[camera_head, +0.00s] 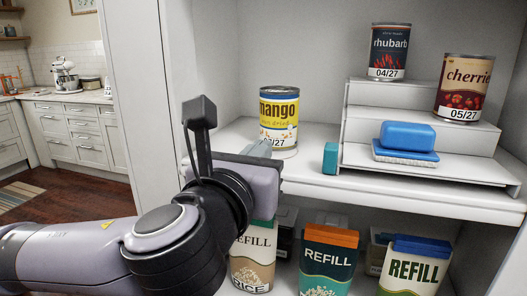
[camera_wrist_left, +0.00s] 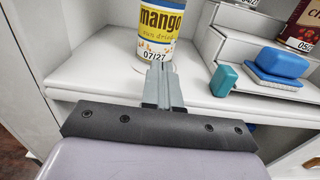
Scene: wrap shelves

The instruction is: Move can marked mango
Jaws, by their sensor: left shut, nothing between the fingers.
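The mango can (camera_head: 279,108), yellow and blue with a date label, stands upright on the upper shelf, left of the white stepped riser. It also shows in the left wrist view (camera_wrist_left: 158,22), just beyond the fingertips. My left gripper (camera_head: 262,148) is at the front of the can. In the left wrist view its fingers (camera_wrist_left: 161,72) are closed together with nothing between them, pointing at the can's lower part. I cannot tell whether the tips touch the can. My right gripper is not in view.
Refill packs (camera_head: 328,262) fill the lower shelf.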

